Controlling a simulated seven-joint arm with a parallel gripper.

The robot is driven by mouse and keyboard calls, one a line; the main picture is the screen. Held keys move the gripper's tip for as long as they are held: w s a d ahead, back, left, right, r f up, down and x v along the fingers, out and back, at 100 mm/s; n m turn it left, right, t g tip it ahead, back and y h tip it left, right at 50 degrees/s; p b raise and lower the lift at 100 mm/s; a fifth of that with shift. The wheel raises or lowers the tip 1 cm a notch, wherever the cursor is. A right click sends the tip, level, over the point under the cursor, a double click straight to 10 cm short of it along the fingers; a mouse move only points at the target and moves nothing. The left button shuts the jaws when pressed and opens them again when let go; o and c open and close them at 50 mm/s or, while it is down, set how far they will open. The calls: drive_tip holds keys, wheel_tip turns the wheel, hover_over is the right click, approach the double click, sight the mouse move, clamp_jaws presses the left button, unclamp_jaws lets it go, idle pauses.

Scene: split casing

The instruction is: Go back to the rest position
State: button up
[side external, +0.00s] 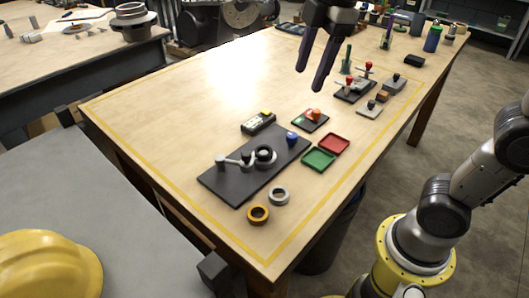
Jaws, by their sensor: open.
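My gripper (321,58) hangs at the top of the side external view, high above the far part of the wooden table (190,120). Its two dark fingers are apart with nothing between them. A dark base plate (228,187) lies on the table, with light grey and black casing-like parts (247,160) on it. A blue knob (292,137) stands at the plate's far right corner. My gripper is well clear of all of these. Whether the casing parts are joined is too small to tell.
An orange ring (258,214) and a grey ring (279,196) lie near the front edge. Green (318,159) and red (334,144) trays sit right of the plate. Red-knobbed fixtures (350,85) and bottles (433,37) stand farther back. The table's left side is clear.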

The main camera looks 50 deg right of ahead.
drive_tip(key=s+d+f+m+t, duration=0.3)
drive_tip(key=s+f+m, duration=0.8)
drive_tip(key=s+m, duration=0.2)
drive_tip(key=shift+d, duration=0.4)
idle(1.5)
